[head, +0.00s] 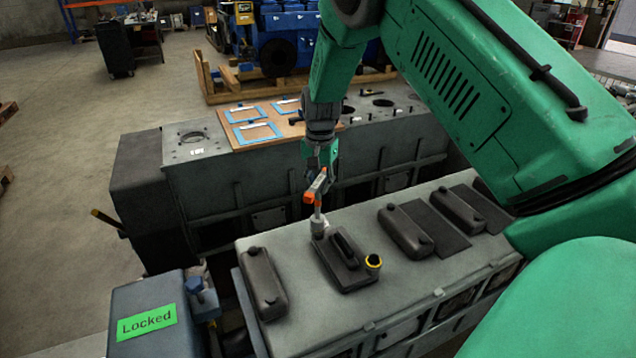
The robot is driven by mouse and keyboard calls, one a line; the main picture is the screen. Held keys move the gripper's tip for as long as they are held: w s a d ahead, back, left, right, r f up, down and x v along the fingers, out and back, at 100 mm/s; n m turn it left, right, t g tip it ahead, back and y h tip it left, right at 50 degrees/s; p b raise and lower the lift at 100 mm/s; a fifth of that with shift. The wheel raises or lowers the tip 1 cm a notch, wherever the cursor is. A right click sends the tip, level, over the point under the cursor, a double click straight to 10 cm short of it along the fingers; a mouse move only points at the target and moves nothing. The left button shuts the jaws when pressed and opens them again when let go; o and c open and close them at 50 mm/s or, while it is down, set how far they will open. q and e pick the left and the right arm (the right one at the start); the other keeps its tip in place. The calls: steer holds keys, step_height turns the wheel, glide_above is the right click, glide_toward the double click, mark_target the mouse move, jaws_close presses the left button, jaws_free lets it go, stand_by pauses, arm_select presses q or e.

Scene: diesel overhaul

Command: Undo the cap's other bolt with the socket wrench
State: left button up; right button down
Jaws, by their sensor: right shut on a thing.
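My right gripper (318,168) hangs above the near engine block and is shut on the socket wrench (318,205), which has an orange handle part and a grey shaft. The wrench points down, and its grey lower end is at the back left corner of a dark cap (340,268). I cannot tell whether it sits on a bolt there. The cap lies on the block's grey top and has a raised bar. A yellow-ringed round piece (373,262) stands at the cap's right end. My left gripper is not in view.
Dark covers (262,284) and (405,231) lie on either side of the cap on the grey block (300,320). A green "Locked" sign (147,322) is at the front left. Behind stands another grey engine (215,175) with a wooden board (262,138) on top.

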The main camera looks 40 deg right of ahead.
steer(key=c, duration=2.3)
jaws_free()
steer(key=shift+r, duration=0.1)
jaws_close()
steer(key=shift+r, duration=1.7)
steer(key=shift+r, duration=3)
steer(key=s+a, duration=0.4)
steer(key=s, duration=0.1)
steer(key=shift+s+a, duration=0.3)
steer(key=shift+a, duration=0.05)
steer(key=shift+d, duration=0.1)
